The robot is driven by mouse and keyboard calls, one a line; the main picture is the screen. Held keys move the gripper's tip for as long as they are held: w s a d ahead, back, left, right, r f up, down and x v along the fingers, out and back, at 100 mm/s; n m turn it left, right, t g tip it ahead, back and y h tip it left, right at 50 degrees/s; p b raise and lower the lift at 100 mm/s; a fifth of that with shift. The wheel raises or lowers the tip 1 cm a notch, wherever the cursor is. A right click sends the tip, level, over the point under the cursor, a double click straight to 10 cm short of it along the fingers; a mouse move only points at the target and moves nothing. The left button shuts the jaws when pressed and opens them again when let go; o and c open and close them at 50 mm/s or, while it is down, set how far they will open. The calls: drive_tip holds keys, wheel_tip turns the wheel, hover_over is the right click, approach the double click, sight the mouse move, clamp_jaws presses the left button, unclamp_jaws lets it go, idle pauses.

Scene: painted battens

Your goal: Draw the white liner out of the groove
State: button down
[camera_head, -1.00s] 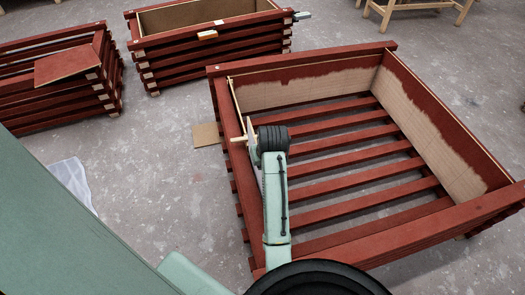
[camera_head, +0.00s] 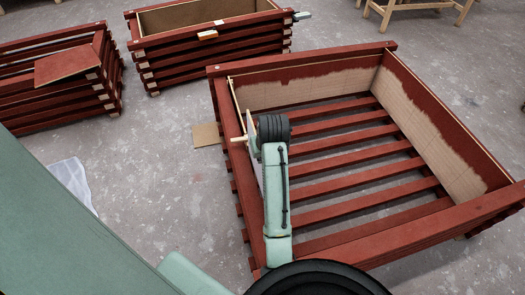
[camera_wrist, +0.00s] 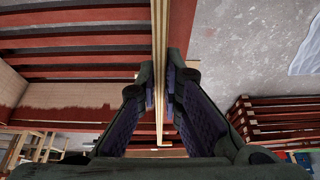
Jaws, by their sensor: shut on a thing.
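The white liner (camera_head: 250,121) shows as a pale sliver at the left wall of the large red crate (camera_head: 350,236), mostly hidden behind my arm. In the wrist view, a thin pale strip seen edge-on, which looks like the liner (camera_wrist: 159,60), runs between my fingers. My gripper (camera_wrist: 162,85) is shut on it, with one finger on each side. In the head view my gripper is largely hidden by my wrist. The groove itself is hard to make out along the left wall, so I cannot tell how deep the liner sits.
Tan, partly red-painted panels (camera_head: 310,88) line the crate's back and right walls. Spaced red slats form its bottom. Two other red slatted stacks (camera_head: 215,52) (camera_head: 110,85) stand behind and left. A tan board piece (camera_head: 206,135) and a translucent sheet (camera_head: 72,183) lie on the floor.

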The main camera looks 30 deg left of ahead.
drive_tip(key=shift+r, duration=1.1)
drive_tip(key=shift+r, duration=1.4)
